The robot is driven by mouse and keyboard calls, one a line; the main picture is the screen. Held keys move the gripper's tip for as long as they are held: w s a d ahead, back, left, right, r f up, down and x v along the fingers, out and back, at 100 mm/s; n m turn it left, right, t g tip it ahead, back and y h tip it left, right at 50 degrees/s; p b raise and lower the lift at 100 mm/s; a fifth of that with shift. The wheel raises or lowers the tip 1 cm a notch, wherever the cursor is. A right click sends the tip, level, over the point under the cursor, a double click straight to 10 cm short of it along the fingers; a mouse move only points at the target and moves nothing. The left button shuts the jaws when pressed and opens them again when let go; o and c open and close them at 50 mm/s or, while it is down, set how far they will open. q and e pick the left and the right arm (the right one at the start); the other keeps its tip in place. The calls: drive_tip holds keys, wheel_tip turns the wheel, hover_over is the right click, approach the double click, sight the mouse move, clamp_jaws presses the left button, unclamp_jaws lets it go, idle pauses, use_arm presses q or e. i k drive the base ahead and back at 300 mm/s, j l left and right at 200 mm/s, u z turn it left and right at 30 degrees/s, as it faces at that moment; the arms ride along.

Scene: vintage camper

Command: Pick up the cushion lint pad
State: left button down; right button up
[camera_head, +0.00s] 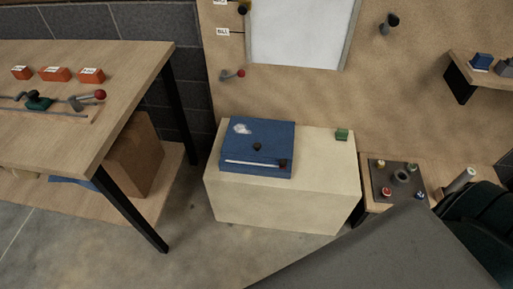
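A flat blue cushion-like slab (232,148) lies on the cream box (285,211) in the middle of the view. It has a white fuzzy patch (242,128), a white strip (252,163) along its front, a dark knob-like piece (257,147) near its middle and a small dark brown block (283,163) at its front right corner. A small green block (341,134) sits on the box's back right corner. I cannot tell for sure which small piece is the cushion lint pad. Neither of my grippers is in view.
A wooden table (125,70) at left holds red-orange blocks (56,74) and a red-knobbed lever (88,99). A dark plate (382,195) with small knobs lies right of the box. A wall shelf (478,76) is at upper right. A grey surface (400,255) fills the lower right.

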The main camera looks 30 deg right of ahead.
sight(341, 134)
drive_tip(key=z, duration=1.1)
